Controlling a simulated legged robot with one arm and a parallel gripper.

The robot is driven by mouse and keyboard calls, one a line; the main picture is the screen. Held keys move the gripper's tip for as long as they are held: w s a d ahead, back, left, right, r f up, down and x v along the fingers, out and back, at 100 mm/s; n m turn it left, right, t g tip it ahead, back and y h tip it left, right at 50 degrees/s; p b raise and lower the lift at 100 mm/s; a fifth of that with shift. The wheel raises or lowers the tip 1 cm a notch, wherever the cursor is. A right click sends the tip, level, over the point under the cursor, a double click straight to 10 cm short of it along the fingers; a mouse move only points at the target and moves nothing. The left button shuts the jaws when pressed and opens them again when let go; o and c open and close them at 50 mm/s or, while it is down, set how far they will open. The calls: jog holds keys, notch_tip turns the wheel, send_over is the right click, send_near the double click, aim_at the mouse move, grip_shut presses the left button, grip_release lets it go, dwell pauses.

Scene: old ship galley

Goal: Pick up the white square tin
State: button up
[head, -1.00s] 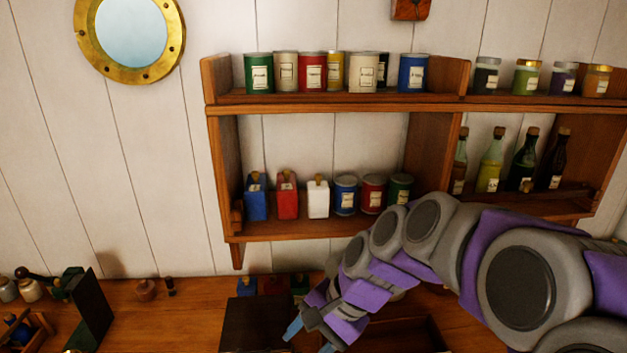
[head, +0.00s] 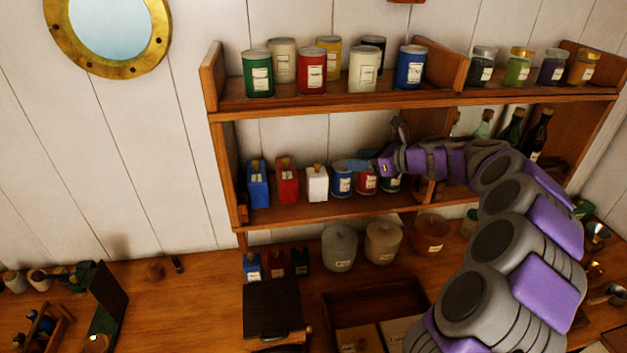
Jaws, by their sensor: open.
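The white square tin (head: 317,185) with a gold-coloured cap stands upright on the lower shelf in the head view. A red square tin (head: 287,183) is to its left and a round blue can (head: 342,183) to its right. My gripper (head: 368,143) is open and empty, to the right of the white tin and somewhat higher in the picture. One bluish finger points left toward the tin, above the round cans. The other finger points up. The fingers appear apart from the white tin, though the depth between them is hard to judge.
A blue square tin (head: 258,185) stands at the left end of the row. Round red and green cans are partly behind my gripper. The upper shelf (head: 430,96) holds several cans and jars. Below are a wooden counter (head: 200,300), lidded pots and a dark box (head: 272,310).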

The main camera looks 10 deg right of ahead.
send_near(318, 162)
jog(key=x, duration=0.3)
jog(key=p+x, duration=0.1)
jog(key=x, duration=0.2)
jog(key=shift+s+a+r, duration=0.1)
jog(key=shift+a+r, duration=0.05)
jog(key=shift+a, duration=0.25)
jog(key=w+f, duration=0.1)
jog(key=w+a+f+p, duration=0.1)
jog(key=w, duration=0.1)
jog(key=shift+a+f, duration=0.2)
jog(key=shift+s+a+r, duration=0.1)
jog(key=shift+s+a, duration=0.05)
jog(key=shift+a, duration=0.35)
jog(key=shift+c, duration=1.4)
jog(key=c, duration=0.3)
jog(key=shift+d, duration=0.35)
grip_shut()
jog(key=shift+a, duration=0.1)
